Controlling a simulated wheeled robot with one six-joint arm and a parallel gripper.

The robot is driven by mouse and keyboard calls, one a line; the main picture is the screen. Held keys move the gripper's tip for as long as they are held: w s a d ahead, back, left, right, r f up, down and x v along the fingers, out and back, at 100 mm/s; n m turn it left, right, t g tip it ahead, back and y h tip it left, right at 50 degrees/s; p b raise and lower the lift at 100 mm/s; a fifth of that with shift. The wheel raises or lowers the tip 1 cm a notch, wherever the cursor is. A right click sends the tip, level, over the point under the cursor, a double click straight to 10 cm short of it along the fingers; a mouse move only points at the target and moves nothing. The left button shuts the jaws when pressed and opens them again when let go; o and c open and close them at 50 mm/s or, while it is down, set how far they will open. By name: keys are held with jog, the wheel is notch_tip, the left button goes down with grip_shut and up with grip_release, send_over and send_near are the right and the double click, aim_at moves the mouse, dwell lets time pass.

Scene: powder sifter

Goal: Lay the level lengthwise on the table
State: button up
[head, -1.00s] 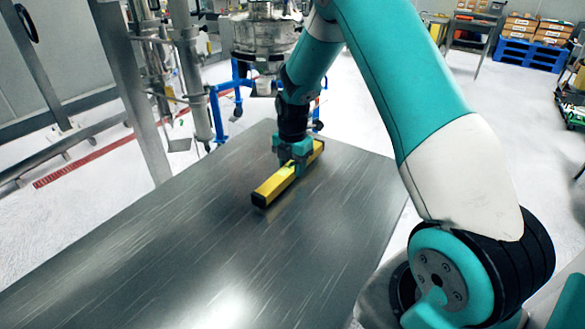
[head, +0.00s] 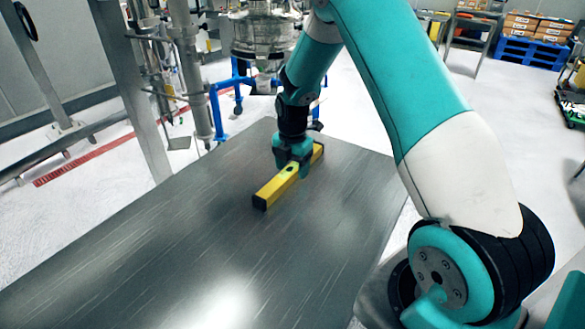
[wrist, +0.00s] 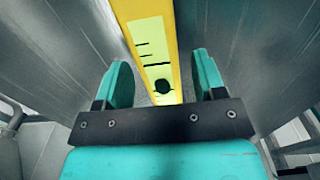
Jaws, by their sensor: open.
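The yellow level (head: 273,190) with black end caps lies on the grey metal table (head: 150,250), towards its far end. It runs diagonally in the head view, from lower left to upper right. My gripper (head: 292,168) is over the level's middle, pointing down. In the wrist view the level (wrist: 152,40) runs between the two teal fingers of my gripper (wrist: 162,80), with a gap on each side. The fingers are open and do not touch it. Part of the level is hidden behind the gripper in the head view.
The near and left parts of the table are bare. A steel vessel (head: 262,38) on a blue frame (head: 222,108) stands beyond the far end. Steel posts (head: 135,100) rise along the left side. A blue pallet with boxes (head: 530,50) is far off at upper right.

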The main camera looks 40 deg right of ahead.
aim_at(292, 167)
notch_tip(292, 167, up, 11)
jog(key=b, duration=0.2)
jog(key=s+a+r+m+y, duration=0.1)
jog(key=s+a+r+m, duration=0.25)
jog(key=a, duration=0.35)
jog(key=s+a+r+m+y, duration=0.1)
jog(key=s+a+r+m, duration=0.1)
jog(key=s+a+r, duration=0.3)
jog(key=s+a+m+y, duration=0.1)
jog(key=s+a+m, duration=0.3)
jog(key=s, duration=0.6)
jog(key=s+a+r+m+y, duration=0.1)
jog(key=s+a+m, duration=0.4)
jog(key=s+a, duration=0.3)
jog(key=shift+s+r, duration=0.15)
jog(key=shift+s, duration=0.7)
jog(key=shift+a+m, duration=0.1)
jog(key=shift+m, duration=0.15)
jog(key=shift+c, duration=0.3)
